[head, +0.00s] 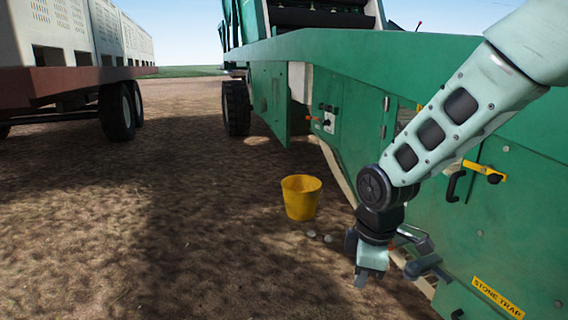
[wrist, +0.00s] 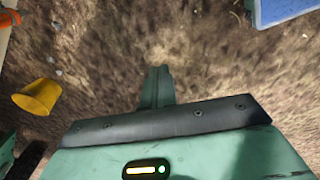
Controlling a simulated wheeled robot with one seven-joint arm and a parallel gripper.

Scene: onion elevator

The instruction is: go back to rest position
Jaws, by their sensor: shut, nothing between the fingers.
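My gripper (head: 367,280) hangs at the end of my arm, pointing down in front of the green machine (head: 340,48), at the right of the head view. In the wrist view my gripper (wrist: 160,72) shows shut and empty over bare soil. The fingers are apart from the machine's side as far as I can tell. My arm reaches in from the upper right of the head view, bent at the joint above the gripper.
A yellow bucket (head: 301,198) stands on the soil left of my gripper, with a few small pale lumps (head: 312,234) beside it. A trailer with white crates (head: 62,38) stands at the left. A yellow-handled latch (head: 484,171) juts from the machine. Open soil lies at lower left.

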